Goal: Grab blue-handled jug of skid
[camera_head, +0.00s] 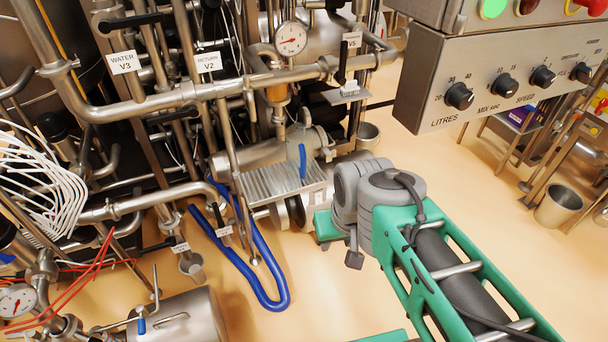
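A blue upright handle (302,161) stands over the ribbed metal tray (262,184) of the skid, near the middle of the view. Behind it is a rounded steel body (308,139), which looks like the jug; where the jug ends and the skid's metalwork begins is hard to tell. My green and grey arm reaches in from the lower right, and its grey joint is to the right of and below the blue handle. The fingers of my gripper are not visible, so its state does not show.
Steel pipes and valves crowd the left and centre. A blue hose (268,295) loops down to the floor. A control panel (500,80) with knobs overhangs the upper right. A steel bucket (558,206) stands at far right. Tan floor (480,185) is open right of my arm.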

